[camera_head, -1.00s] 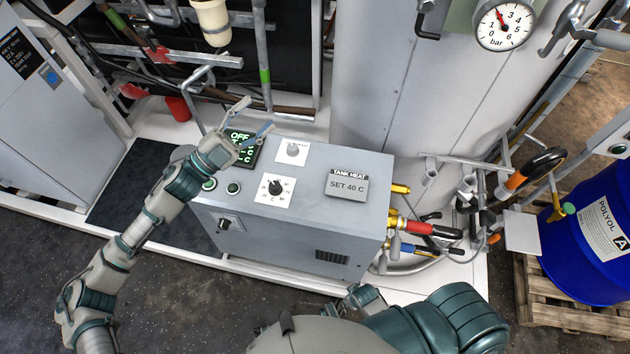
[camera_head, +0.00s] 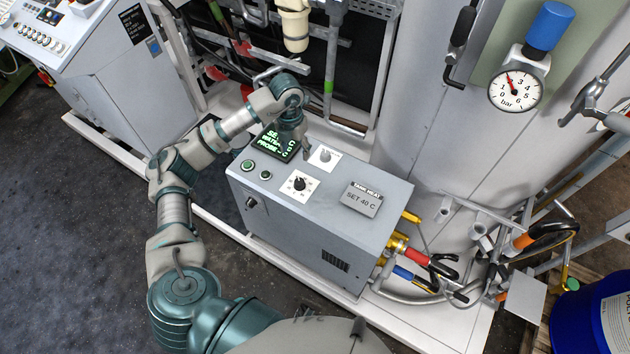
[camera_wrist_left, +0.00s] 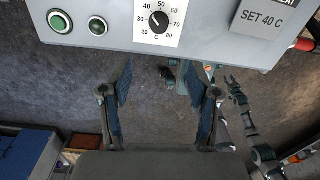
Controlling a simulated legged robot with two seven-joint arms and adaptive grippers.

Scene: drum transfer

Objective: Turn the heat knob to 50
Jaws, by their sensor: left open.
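The black heat knob (camera_wrist_left: 159,19) sits on a white dial plate marked 20 to 80 C in the left wrist view; its pointer looks to be near 40. In the head view the knob (camera_head: 299,185) is on the top of the grey console. My left gripper (camera_head: 299,142) is above the console top by the green-lit display, pointing down. In the left wrist view my left gripper (camera_wrist_left: 158,78) is open and empty, its fingers apart from the knob. A small arm end, seemingly my right gripper (camera_wrist_left: 237,92), shows there too; its jaw state is unclear.
A second, pale knob (camera_head: 323,156) is just behind the heat knob. Two green buttons (camera_head: 248,165) are to its left. A "SET 40 C" tank heat sign (camera_head: 363,199) stands to its right.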

